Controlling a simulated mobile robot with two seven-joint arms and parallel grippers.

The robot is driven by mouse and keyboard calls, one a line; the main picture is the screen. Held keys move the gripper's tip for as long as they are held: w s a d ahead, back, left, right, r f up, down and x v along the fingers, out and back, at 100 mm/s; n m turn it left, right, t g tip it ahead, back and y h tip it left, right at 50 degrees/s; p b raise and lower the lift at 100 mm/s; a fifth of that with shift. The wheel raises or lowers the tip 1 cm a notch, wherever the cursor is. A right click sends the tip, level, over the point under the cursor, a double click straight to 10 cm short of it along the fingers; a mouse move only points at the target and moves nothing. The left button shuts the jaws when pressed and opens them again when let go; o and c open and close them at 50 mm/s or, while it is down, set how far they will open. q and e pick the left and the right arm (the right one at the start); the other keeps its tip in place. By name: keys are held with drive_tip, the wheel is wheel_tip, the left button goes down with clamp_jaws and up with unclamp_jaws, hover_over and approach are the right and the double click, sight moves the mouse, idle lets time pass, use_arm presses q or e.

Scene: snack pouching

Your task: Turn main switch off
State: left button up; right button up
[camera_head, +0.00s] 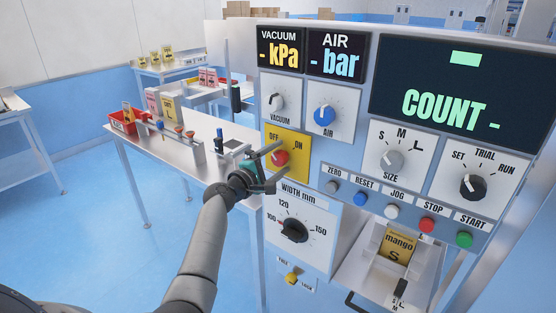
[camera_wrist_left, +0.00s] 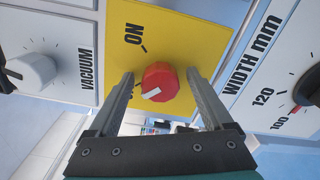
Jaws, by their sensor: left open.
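The main switch is a red knob (camera_head: 281,157) on a yellow plate (camera_head: 301,172) marked OFF and ON. The red knob (camera_wrist_left: 160,80) also shows in the left wrist view, with its white mark pointing to the lower left, towards the partly hidden label opposite ON. My left gripper (camera_head: 275,158) is open, its two fingers on either side of the knob. In the left wrist view, gaps show between the knob and the fingers of the left gripper (camera_wrist_left: 160,85); contact is not clear. My right gripper is not seen.
The vacuum dial (camera_head: 276,101) and air dial (camera_head: 324,116) sit above the switch, and the width dial (camera_head: 294,229) below it. The displays, including COUNT (camera_head: 445,106), show dashes. A side table (camera_head: 200,165) with a red bin (camera_head: 122,123) stands to the left.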

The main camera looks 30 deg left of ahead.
use_arm(q)
drive_tip(key=shift+s, duration=0.55)
drive_tip(key=s+a, duration=0.1)
drive_tip(key=s, duration=1.3)
drive_tip(key=shift+r, duration=0.2)
drive_tip(key=shift+a, duration=0.1)
drive_tip(key=s+d+f+m+g+y+b, duration=0.1)
drive_tip(key=d+f+m+g+b, duration=0.15)
drive_tip(key=f, duration=1.05)
drive_tip(key=s+d+f+m+g+b, duration=0.1)
drive_tip(key=f+g, duration=0.2)
drive_tip(key=f, duration=0.9)
drive_tip(key=s+d+f+m+g+b, duration=0.1)
drive_tip(key=s+d+f+m+g, duration=0.2)
drive_tip(key=f, duration=0.5)
drive_tip(key=s+d+f+m+g+b, duration=0.1)
drive_tip(key=s+d+f, duration=0.1)
drive_tip(key=s+f, duration=0.5)
drive_tip(key=s+d+f+m+g+b, duration=0.2)
drive_tip(key=s+d+f+m, duration=0.3)
drive_tip(key=s+f+m, duration=0.3)
drive_tip(key=s+d+f+m+g+b, duration=0.3)
drive_tip(key=s+d+f+m+g, duration=0.2)
drive_tip(key=s+f, duration=1.1)
drive_tip(key=s+m, duration=0.3)
drive_tip(key=s, duration=0.2)
drive_tip(key=shift+s+d+y, duration=0.2)
drive_tip(key=shift+y, duration=0.1)
